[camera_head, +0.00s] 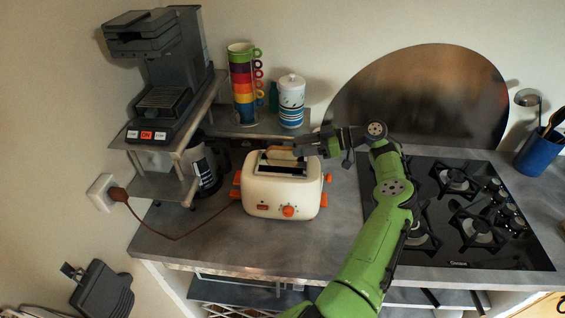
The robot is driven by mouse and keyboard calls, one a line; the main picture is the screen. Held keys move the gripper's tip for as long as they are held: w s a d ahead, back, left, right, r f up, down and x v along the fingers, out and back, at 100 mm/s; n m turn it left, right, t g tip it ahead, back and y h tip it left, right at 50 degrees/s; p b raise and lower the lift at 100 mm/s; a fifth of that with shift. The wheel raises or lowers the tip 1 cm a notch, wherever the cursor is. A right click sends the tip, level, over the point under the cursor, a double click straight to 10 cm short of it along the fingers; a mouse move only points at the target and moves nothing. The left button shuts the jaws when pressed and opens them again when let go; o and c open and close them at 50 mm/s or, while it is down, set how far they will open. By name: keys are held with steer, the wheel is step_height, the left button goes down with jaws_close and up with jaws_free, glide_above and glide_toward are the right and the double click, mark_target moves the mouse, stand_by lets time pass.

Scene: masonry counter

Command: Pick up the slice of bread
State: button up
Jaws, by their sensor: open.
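A slice of bread (281,154) pokes up from the rear slot of a cream toaster (262,194) with orange knobs and levers. The toaster stands on the grey counter. My gripper (303,146) is open, at the end of my green arm, coming from the right. Its fingertips are at the right end of the bread, just above the toaster. I cannot tell whether they touch the bread or reach around it. The lower part of the bread is hidden in the slot.
A coffee machine (160,75) stands on a metal shelf at the left. Stacked colourful mugs (243,82) and a white canister (291,100) are behind the toaster. A black gas hob (485,215) lies to the right. The counter's front left (190,243) is mostly clear.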

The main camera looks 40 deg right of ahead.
mark_target(288, 148)
steer(key=p+x, duration=0.1)
steer(key=x, duration=0.5)
steer(key=shift+w+a, duration=0.15)
steer(key=shift+w, duration=0.15)
jaws_close()
